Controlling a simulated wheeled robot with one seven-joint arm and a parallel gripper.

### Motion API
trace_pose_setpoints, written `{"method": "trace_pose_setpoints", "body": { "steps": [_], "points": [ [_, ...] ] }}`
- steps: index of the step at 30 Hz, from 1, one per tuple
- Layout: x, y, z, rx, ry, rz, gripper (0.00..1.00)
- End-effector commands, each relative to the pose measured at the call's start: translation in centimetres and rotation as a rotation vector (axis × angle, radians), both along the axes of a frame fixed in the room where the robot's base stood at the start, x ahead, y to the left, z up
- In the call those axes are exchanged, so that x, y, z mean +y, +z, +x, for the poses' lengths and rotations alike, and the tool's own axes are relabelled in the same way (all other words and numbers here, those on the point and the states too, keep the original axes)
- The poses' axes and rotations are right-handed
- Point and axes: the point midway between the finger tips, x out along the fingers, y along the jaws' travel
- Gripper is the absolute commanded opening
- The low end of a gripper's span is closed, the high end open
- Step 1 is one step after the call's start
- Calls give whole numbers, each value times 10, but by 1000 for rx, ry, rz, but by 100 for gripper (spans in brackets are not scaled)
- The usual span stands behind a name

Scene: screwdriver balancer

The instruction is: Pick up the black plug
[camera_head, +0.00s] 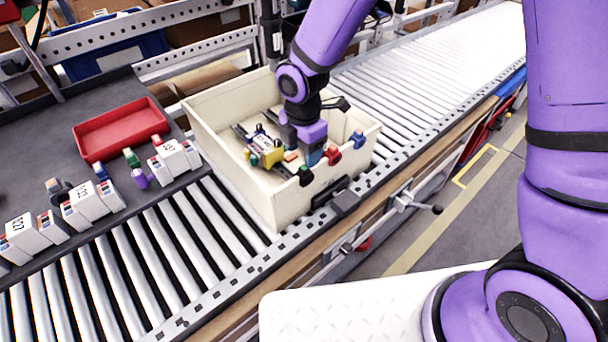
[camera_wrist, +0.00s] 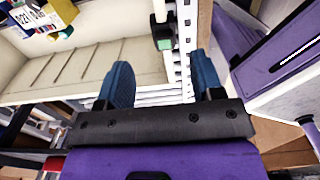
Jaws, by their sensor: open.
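A black plug with a green end (camera_head: 305,175) sits at the near rim of the cream crate (camera_head: 232,180). In the wrist view, a black piece with a green face (camera_wrist: 163,32) sits on a white rim strip, ahead of the gap between my fingers; it appears to be the same plug. My gripper (camera_head: 312,154) is over the near side of the crate, close to the plugs on the rim. Its two blue fingers are spread in the wrist view (camera_wrist: 164,80), with nothing held between them.
A red plug (camera_head: 332,154) and a blue plug (camera_head: 357,139) sit along the same rim. A yellow part (camera_head: 268,152) lies inside the crate. The crate stands on a roller conveyor (camera_head: 150,265). A red tray (camera_head: 118,129) and several white boxes stand on the dark table at left.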

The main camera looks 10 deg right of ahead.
Motion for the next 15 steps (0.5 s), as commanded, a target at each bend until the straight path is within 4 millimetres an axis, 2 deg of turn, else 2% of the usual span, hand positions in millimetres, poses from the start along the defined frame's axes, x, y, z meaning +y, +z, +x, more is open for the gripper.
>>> {"method": "trace_pose_setpoints", "body": {
  "steps": [3,11,15],
  "points": [
    [0,-15,-1,1,-1,-1,61],
    [0,-32,-2,1,-2,-1,61],
    [-2,-54,-6,3,0,-3,61]
  ]
}}
